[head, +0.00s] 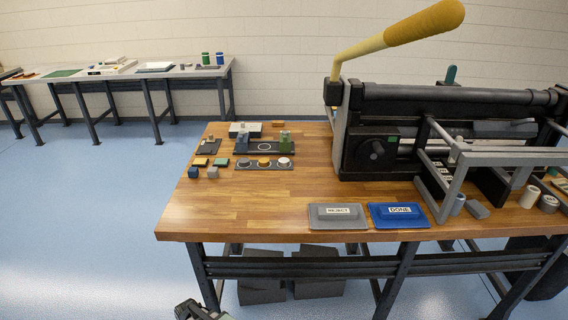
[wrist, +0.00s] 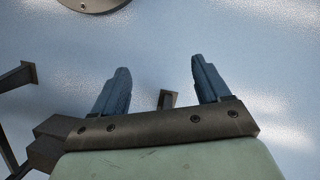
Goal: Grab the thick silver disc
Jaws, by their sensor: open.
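A dark strip (head: 235,166) on the wooden bench holds a row of small round discs. Its left disc (head: 245,163) looks pale silver-grey, its middle disc (head: 264,162) is orange-gold, and its right disc (head: 284,162) is whitish with a pinkish edge. Which one is the thick silver disc, and how thick each is, I cannot tell at this size. My gripper (wrist: 159,68) is open and empty in the wrist view, with blue floor behind its two fingers. No disc shows in that view. Part of my arm shows at the bottom of the head view, below the bench front, far from the discs.
A large black press (head: 385,130) with a yellow handle (head: 425,22) stands right of the discs. A grey REJECT tray (head: 338,224) and a blue DONE tray (head: 398,223) lie near the front edge. Small blocks (head: 194,172) sit left of the strip. The front-left benchtop (head: 240,212) is clear.

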